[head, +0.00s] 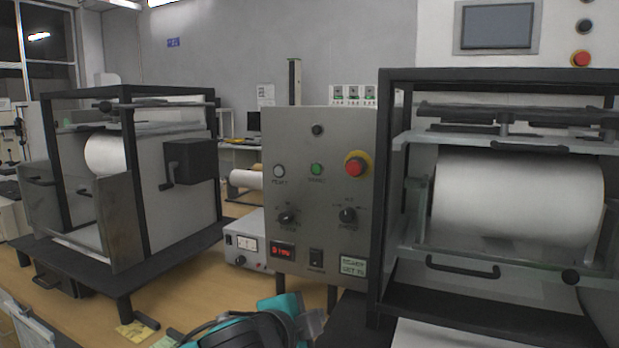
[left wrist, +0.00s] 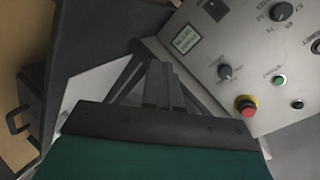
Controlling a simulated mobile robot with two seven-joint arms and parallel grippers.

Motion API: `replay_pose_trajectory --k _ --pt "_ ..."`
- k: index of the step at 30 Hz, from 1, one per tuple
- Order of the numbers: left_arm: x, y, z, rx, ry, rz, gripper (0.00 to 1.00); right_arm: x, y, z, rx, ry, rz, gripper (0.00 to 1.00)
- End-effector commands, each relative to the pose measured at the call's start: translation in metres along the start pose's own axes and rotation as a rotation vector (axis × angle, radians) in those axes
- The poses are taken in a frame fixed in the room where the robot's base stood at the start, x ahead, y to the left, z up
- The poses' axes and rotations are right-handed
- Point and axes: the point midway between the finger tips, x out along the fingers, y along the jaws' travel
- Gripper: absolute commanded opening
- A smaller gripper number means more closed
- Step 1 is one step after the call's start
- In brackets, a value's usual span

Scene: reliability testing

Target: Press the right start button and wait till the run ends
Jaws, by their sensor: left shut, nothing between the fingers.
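A grey control panel (head: 330,140) stands in the middle of the head view. The green button also shows in the left wrist view (left wrist: 279,80), right of the red stop button (left wrist: 245,105). My left gripper (left wrist: 160,75) is shut and empty, apart from the panel's buttons. It shows at the bottom of the head view (head: 312,322), below the panel. My right gripper is out of view.
A framed machine with a white roll (head: 518,198) stands close on the right; its upper panel has a screen (head: 497,26) and a red button (head: 581,58). Another framed machine (head: 130,180) stands left. A small grey box (head: 247,242) sits between them on the wooden bench.

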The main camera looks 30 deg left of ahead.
Motion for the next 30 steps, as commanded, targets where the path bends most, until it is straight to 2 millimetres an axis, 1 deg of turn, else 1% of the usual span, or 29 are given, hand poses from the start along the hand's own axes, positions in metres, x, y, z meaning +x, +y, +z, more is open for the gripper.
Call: replay_pose_trajectory --k 1,5,6,8,9,12,15,18,21,30 --pt "0.001 -0.026 -0.004 0.061 0.015 -0.052 0.00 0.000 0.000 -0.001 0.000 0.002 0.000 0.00" --pt "0.000 -0.082 -0.011 0.201 0.043 -0.166 0.00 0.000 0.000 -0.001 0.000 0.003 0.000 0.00" --pt "-0.002 -0.100 -0.013 0.241 0.047 -0.200 0.00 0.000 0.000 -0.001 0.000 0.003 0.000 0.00" --pt "-0.006 -0.124 -0.014 0.296 0.048 -0.249 0.00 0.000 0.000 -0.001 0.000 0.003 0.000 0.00" --pt "-0.009 -0.140 -0.014 0.330 0.049 -0.281 0.00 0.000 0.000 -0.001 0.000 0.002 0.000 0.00" --pt "-0.018 -0.174 -0.014 0.396 0.041 -0.345 0.00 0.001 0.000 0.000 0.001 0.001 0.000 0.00" --pt "-0.026 -0.198 -0.013 0.442 0.033 -0.391 0.00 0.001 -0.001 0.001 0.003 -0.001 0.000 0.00" --pt "-0.032 -0.212 -0.012 0.468 0.028 -0.418 0.00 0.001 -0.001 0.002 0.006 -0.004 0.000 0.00" --pt "-0.034 -0.219 -0.011 0.480 0.024 -0.431 0.00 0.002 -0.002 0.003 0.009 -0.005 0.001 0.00" --pt "-0.035 -0.219 -0.011 0.480 0.024 -0.431 0.00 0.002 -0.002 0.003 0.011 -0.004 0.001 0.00"
